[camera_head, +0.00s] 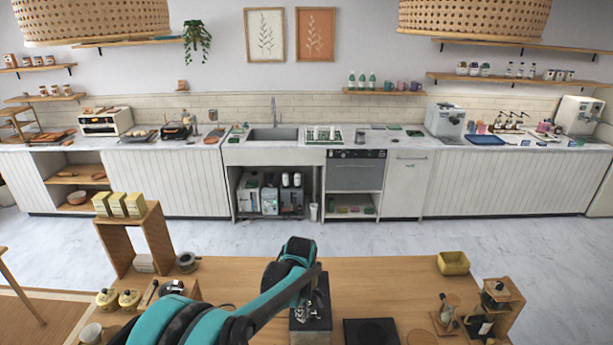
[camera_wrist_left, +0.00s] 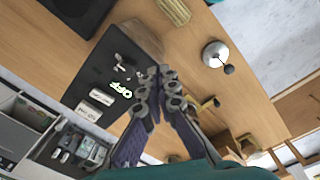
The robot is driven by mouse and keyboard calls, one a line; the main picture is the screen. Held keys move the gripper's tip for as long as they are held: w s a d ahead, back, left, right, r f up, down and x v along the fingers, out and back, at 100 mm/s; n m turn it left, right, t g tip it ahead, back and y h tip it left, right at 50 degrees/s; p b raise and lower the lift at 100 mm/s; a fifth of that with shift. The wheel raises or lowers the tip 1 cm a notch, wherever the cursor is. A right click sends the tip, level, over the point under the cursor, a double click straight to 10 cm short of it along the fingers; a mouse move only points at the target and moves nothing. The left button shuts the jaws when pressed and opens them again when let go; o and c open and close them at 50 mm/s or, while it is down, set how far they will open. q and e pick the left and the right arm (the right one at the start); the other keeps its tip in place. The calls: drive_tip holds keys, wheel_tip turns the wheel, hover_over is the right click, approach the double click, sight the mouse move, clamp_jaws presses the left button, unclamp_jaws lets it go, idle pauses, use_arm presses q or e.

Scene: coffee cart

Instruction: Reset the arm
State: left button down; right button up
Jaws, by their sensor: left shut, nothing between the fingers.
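My left arm, teal and black, comes in from the lower left in the head view and bends over the middle of the wooden table (camera_head: 380,272). My left gripper (camera_wrist_left: 158,74) is shut and empty in the wrist view, its two jointed fingers meeting at the tips. The fingers are in front of a black device (camera_wrist_left: 100,72) with a lit "OFF" display. I cannot tell whether they touch it. The right gripper is not in view.
A wooden stand (camera_head: 157,230) with yellow boxes (camera_head: 118,205) and several small jars are on the left. A black square plate (camera_head: 371,332), a yellow container (camera_head: 453,262) and a wooden rack (camera_head: 505,298) are on the right. The table's back middle-right is clear.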

use_arm(q)
drive_tip(key=s+a+f+m+t+b, duration=0.35)
drive_tip(key=s+a+m+b, duration=0.25)
drive_tip(key=s+a+b, duration=0.75)
drive_tip(key=s+a+f+m+t+b, duration=0.3)
drive_tip(key=s+f+m+b, duration=0.2)
drive_tip(key=f+b, duration=0.8)
drive_tip(key=s+b, duration=0.1)
drive_tip(key=s, duration=0.2)
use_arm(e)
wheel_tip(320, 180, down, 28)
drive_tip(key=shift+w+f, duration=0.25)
